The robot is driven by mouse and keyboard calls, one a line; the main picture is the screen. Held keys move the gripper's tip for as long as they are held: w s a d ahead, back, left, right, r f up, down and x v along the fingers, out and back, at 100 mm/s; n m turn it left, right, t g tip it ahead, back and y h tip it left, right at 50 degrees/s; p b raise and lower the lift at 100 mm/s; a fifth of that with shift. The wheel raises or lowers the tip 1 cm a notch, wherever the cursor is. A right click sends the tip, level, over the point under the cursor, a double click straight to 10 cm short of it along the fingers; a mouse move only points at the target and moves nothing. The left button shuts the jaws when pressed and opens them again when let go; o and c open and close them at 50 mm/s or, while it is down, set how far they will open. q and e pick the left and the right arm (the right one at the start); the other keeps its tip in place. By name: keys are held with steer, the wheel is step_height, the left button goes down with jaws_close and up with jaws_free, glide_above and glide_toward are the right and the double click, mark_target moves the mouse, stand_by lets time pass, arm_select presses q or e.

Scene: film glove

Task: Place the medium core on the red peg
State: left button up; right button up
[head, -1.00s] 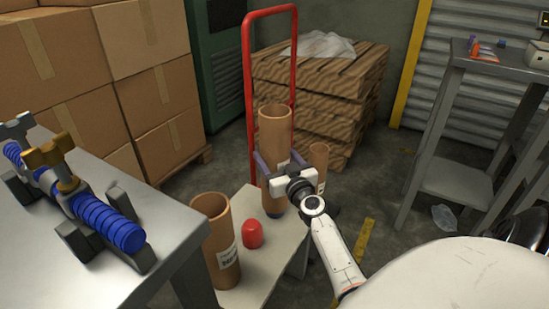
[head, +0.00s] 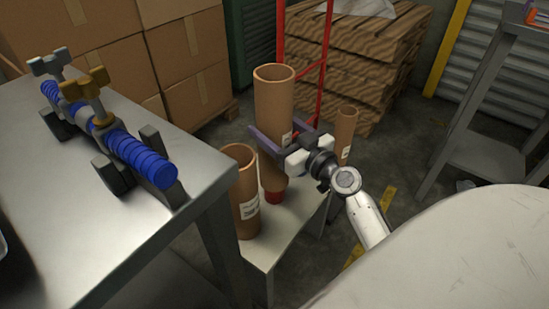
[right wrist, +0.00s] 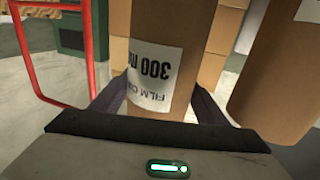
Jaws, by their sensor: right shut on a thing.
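My right gripper (head: 276,126) is shut on the medium core (head: 273,92), a brown cardboard tube. It holds the tube upright over the low pale stand. In the right wrist view the tube (right wrist: 158,85), with a white "300" label, sits between both fingers. The red peg (head: 273,196) shows just below the tube's lower end; its top is hidden. I cannot tell whether the tube is around the peg or only in front of it. My left gripper is not in view.
A steel table (head: 120,235) with a blue roller (head: 140,158) is at the left. A red hand truck (head: 322,75) stands behind.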

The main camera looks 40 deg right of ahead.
arm_select(q)
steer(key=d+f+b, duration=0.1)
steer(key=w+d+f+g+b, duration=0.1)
steer(key=b, duration=0.1)
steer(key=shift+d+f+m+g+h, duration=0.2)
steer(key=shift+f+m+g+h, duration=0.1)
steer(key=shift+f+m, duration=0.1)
arm_select(e)
step_height(320, 180, down, 8)
steer(key=shift+r, duration=0.25)
steer(key=shift+f+b, duration=0.2)
steer(key=shift+b, duration=0.3)
steer(key=o, duration=1.2)
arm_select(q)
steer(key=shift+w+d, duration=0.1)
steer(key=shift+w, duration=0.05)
